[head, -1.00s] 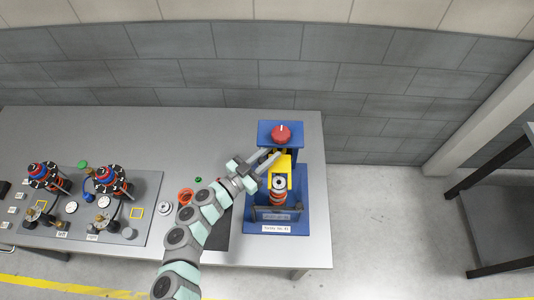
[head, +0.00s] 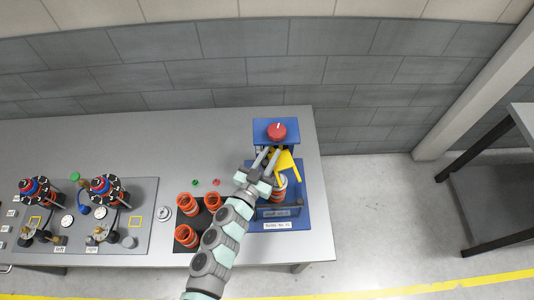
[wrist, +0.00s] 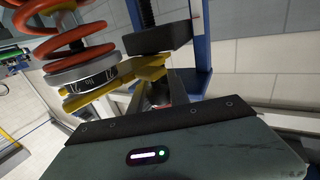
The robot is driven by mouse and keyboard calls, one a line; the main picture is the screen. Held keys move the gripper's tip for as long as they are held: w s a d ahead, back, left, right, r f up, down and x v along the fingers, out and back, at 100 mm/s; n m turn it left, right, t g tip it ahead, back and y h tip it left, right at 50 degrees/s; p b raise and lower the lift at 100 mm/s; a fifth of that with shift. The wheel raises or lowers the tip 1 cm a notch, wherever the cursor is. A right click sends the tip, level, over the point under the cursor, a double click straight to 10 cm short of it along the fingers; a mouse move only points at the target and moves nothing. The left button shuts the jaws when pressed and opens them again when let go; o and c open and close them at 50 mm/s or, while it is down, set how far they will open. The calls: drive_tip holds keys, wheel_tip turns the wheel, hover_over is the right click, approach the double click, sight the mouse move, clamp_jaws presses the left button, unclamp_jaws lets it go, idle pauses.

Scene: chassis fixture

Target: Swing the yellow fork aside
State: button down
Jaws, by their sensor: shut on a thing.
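The yellow fork (head: 288,163) is on the blue press stand (head: 302,205), below the red knob (head: 277,131), angled out toward the right. My gripper (head: 265,160) is at the fork's left side in the head view. In the wrist view the fork (wrist: 112,82) runs from under a grey lettered collar (wrist: 82,74) to between my fingers. My gripper (wrist: 165,92) is shut on that end of the fork. An orange-red spring (wrist: 70,38) stands above the collar. My gripper partly hides the spring and fork in the head view.
A dark plate on a threaded rod (wrist: 158,38) hangs close above my fingers. Several orange springs (head: 187,236) stand on a black mat left of my arm. A grey fixture board (head: 150,215) lies farther left. The table's back middle is clear.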

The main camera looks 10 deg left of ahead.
drive_tip(key=c, duration=1.3)
unclamp_jaws()
drive_tip(key=shift+o, duration=0.2)
drive_tip(key=shift+s, duration=0.15)
drive_tip(key=b+v, duration=0.1)
drive_tip(key=v, duration=0.9)
drive_tip(key=shift+a+b, duration=0.1)
drive_tip(key=shift+b, duration=0.3)
drive_tip(key=shift+s, duration=0.25)
drive_tip(key=shift+c, duration=0.4)
